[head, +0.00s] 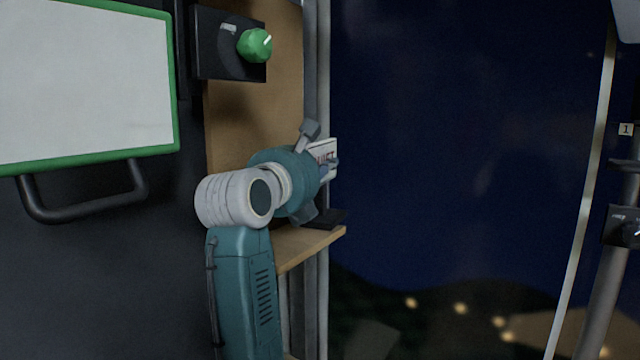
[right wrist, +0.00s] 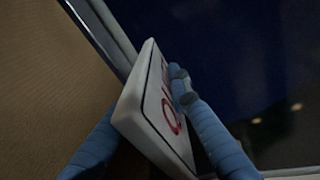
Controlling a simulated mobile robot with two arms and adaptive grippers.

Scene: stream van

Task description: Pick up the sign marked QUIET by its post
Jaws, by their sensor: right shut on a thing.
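The QUIET sign (head: 324,149) is a white plate with lettering, partly hidden behind my right gripper (head: 328,166) in the head view. In the right wrist view the sign (right wrist: 150,117) is a thick white plate with a black border line and red letters, seen at a steep angle. My right gripper (right wrist: 146,103) is shut on the sign, with one blue finger in front of its face and the other at its lower left. The post is hidden. A black base (head: 329,217) shows below the gripper, above the wooden shelf. My left gripper is not in view.
The wooden shelf (head: 312,246) juts out beside a grey upright frame (head: 317,60). A black box with a green knob (head: 254,45) hangs above. A green-framed whiteboard (head: 85,80) and a black handle (head: 85,212) are at left. The dark blue area to the right looks open.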

